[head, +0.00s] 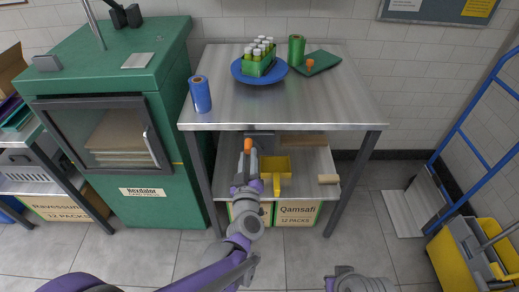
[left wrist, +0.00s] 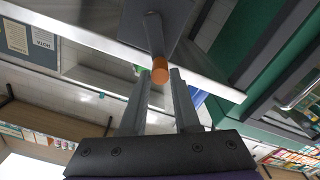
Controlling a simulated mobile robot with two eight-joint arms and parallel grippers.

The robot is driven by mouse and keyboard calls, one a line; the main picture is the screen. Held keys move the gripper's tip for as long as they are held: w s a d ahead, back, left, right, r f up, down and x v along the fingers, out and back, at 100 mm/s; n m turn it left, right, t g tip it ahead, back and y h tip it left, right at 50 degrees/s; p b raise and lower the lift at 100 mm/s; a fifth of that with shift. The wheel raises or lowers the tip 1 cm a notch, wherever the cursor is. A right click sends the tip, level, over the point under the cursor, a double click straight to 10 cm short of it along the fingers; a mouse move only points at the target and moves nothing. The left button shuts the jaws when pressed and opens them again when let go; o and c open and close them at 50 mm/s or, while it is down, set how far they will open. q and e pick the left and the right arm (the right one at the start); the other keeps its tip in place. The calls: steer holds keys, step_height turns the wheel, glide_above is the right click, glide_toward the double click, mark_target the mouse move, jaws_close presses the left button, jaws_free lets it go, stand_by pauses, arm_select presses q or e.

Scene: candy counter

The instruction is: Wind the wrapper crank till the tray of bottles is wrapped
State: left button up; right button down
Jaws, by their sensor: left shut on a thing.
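The green tray of bottles (head: 257,68) stands on a round blue plate (head: 242,75) on the steel table. The white-capped bottles stand upright; I cannot make out any film around them. The crank's orange knob (head: 248,145) is at the table's front edge. In the left wrist view the knob (left wrist: 158,70) ends a grey bar (left wrist: 153,35) by a grey plate. My left gripper (head: 247,160) is shut on the knob, one finger on each side of it (left wrist: 158,88). Part of my right arm's end (head: 358,282) shows at the bottom edge; its fingers are not clear.
A blue roll (head: 200,94) stands at the table's left front. A green roll (head: 296,49) and a dark green board (head: 322,61) are behind right. A yellow bin (head: 275,168) is on the lower shelf. A green cabinet (head: 165,190) stands left, a blue trolley (head: 457,128) right.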

arm_select(q)
steer(key=shift+a+f, duration=0.5)
steer(key=shift+a, duration=0.2)
steer(key=shift+a+f+b, duration=0.3)
steer(key=shift+f+b, duration=0.15)
steer(key=shift+f, duration=0.1)
steer(key=shift+a+f+b, duration=0.3)
steer(key=shift+f+b, duration=0.15)
steer(key=shift+f, duration=0.05)
step_height(320, 180, down, 2)
steer(key=shift+a+f+b, duration=0.15)
steer(key=shift+b, duration=0.65)
